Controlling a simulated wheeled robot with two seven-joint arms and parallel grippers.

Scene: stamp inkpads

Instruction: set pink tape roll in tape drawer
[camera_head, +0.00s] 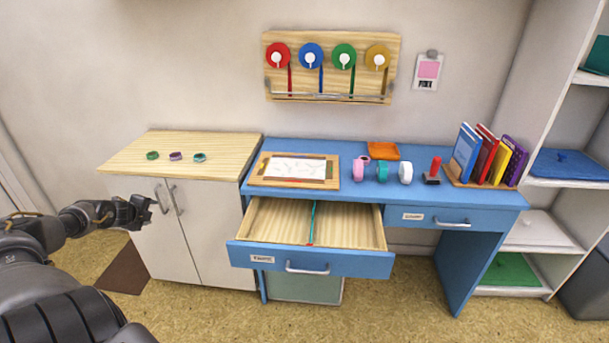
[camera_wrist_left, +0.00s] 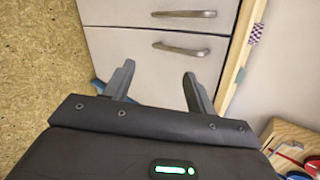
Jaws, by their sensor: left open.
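The pink tape roll (camera_head: 359,168) stands on the blue desk, behind the open drawer and left of a teal roll (camera_head: 383,172) and a white roll (camera_head: 405,172). The left desk drawer (camera_head: 270,258) is pulled out; its label is too small to read. A thin teal and red divider (camera_head: 313,222) splits its inside, and both sides look empty. My left gripper (camera_head: 148,208) is open and empty in front of the white cabinet, well left of the drawer and the roll. The left wrist view shows its two fingers (camera_wrist_left: 158,80) apart before the cabinet doors. My right gripper is not in view.
A wooden tray with paper (camera_head: 295,169), an orange tray (camera_head: 383,151), a red stamp (camera_head: 433,172) and several books (camera_head: 480,155) occupy the desk (camera_head: 340,196). Several small rings lie on the cabinet top (camera_head: 228,145). The right drawer (camera_head: 440,218) is shut.

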